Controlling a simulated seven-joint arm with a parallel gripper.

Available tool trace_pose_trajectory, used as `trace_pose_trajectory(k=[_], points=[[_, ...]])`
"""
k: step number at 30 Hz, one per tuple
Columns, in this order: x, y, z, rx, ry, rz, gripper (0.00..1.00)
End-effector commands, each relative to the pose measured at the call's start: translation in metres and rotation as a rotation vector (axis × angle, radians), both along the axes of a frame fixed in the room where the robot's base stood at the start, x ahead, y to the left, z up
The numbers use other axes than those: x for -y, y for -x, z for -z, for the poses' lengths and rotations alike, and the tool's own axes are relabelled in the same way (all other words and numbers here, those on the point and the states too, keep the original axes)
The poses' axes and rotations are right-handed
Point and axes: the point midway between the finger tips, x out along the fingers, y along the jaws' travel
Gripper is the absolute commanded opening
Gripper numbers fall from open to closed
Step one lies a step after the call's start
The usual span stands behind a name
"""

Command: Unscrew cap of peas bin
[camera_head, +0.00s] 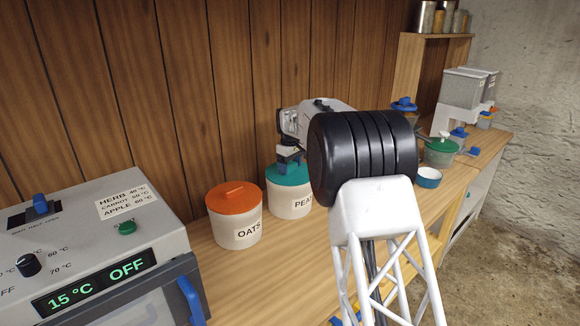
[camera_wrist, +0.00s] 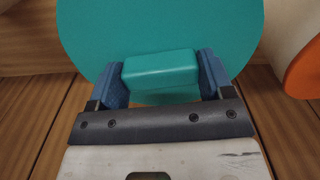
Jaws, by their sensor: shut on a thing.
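The peas bin (camera_head: 290,204) is a white tub labelled "PEAS", standing on the wooden counter. Its teal cap (camera_head: 288,175) is on the tub, and my arm partly covers it and the label. The cap also fills the upper middle of the wrist view (camera_wrist: 160,25). A raised teal block handle (camera_wrist: 160,70) crosses the cap. My gripper (camera_wrist: 162,76) is shut on this handle, with one blue finger pad at each end of it. In the head view my gripper (camera_head: 289,158) is above the cap, pointing down.
The oats bin (camera_head: 234,229) with an orange cap (camera_head: 233,197) stands close on the left of the peas bin. A grey appliance (camera_head: 110,225) with a display is at far left. A blue bowl (camera_head: 429,177) and a green-lidded pot (camera_head: 440,150) are to the right.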

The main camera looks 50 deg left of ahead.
Motion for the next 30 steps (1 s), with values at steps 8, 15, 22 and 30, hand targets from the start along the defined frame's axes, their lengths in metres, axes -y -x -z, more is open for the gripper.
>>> trace_pose_trajectory(k=[8, 15, 22, 30], points=[[-0.0001, 0.0003, -0.0004, 0.0, 0.0, -0.21, 0.46], [0.0, 0.0004, 0.0008, -0.001, 0.001, -0.279, 0.46], [0.0001, 0.0005, 0.001, -0.002, 0.001, -0.279, 0.46], [0.0001, 0.0005, 0.0004, -0.001, 0.001, -0.376, 0.46]])
